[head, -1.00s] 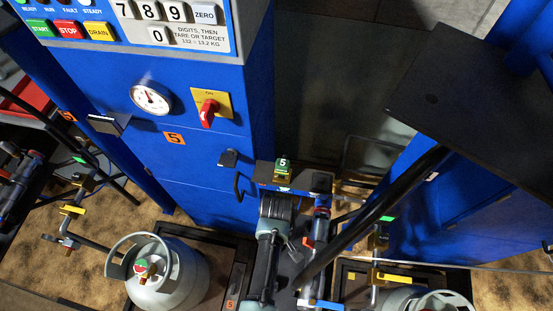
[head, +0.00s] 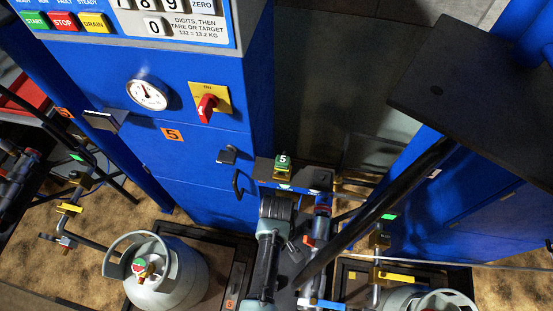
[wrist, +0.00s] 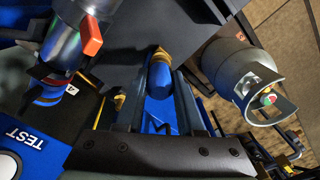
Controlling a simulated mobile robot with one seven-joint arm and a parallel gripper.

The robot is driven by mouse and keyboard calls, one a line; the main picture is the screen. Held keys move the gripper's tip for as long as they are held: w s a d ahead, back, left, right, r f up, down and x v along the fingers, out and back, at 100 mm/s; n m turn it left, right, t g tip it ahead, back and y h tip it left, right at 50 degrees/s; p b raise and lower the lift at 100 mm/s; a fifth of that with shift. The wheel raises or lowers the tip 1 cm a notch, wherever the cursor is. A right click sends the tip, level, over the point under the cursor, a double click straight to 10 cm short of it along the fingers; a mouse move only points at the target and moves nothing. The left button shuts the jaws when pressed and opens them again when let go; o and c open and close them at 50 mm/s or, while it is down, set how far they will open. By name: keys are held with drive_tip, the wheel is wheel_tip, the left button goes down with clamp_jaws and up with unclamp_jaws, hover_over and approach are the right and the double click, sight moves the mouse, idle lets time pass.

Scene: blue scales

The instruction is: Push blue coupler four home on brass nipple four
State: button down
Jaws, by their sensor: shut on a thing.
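In the wrist view a blue coupler (wrist: 160,80) is between the two dark fingers of my gripper (wrist: 155,88), which is shut on it. A brass-coloured part (wrist: 158,53) shows at the coupler's far end. I cannot tell whether this is nipple four or how far the coupler sits on it. In the head view my grey-green arm reaches up from the bottom middle, and the fingertips and coupler are hidden there.
A metal cylinder with an orange lever (wrist: 91,42) is close on the left in the wrist view. A grey gas bottle (head: 170,280) stands left of my arm. The blue cabinet (head: 205,155) rises behind, and a dark plate (head: 480,100) overhangs at right.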

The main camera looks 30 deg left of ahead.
drive_tip(key=shift+f, duration=0.15)
drive_tip(key=shift+c, duration=2.2)
unclamp_jaws()
wheel_tip(320, 180, up, 13)
drive_tip(key=shift+c, duration=0.2)
